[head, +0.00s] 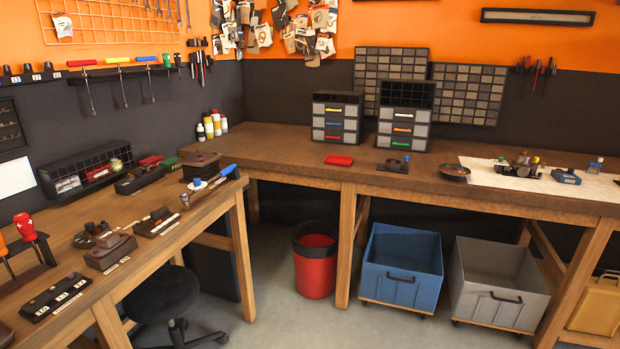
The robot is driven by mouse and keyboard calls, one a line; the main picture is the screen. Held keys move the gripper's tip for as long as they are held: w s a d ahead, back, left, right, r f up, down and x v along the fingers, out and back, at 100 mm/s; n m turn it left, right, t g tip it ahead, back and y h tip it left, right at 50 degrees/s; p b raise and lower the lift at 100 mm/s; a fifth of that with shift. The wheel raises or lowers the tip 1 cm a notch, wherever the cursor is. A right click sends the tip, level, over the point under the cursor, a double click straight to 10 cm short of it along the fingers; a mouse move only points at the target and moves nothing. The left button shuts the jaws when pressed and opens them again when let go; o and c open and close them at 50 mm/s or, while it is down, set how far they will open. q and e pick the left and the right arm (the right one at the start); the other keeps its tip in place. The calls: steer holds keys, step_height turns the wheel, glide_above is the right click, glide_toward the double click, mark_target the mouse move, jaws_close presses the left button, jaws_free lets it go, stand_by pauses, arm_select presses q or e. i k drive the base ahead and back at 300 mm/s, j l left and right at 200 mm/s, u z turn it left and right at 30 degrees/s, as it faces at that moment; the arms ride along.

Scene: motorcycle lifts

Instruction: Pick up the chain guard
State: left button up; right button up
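I cannot pick out the chain guard with certainty in the head view. Small dark parts (111,250) lie on the left workbench (150,275), some of them on blocks with white labels. More small parts (521,165) lie on a white sheet (480,176) at the right of the back workbench (290,147). They are too small to name surely. Neither of my grippers is in view.
A black stool (163,293) stands by the left bench. A red bin (315,265), a blue wheeled crate (402,270) and a grey wheeled crate (494,285) stand under the back bench. Drawer units (336,121) stand on it. The middle floor is clear.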

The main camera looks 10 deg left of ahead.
mark_target(146, 169)
steer(key=i+l+u, duration=0.1)
steer(key=i, duration=1.3)
steer(key=i+l+u, duration=0.15)
steer(key=i+u, duration=0.25)
steer(key=i+l+u, duration=0.4)
steer(key=i, duration=0.15)
steer(key=i+l+u, duration=0.85)
steer(key=k+l, duration=0.05)
steer(key=k, duration=0.05)
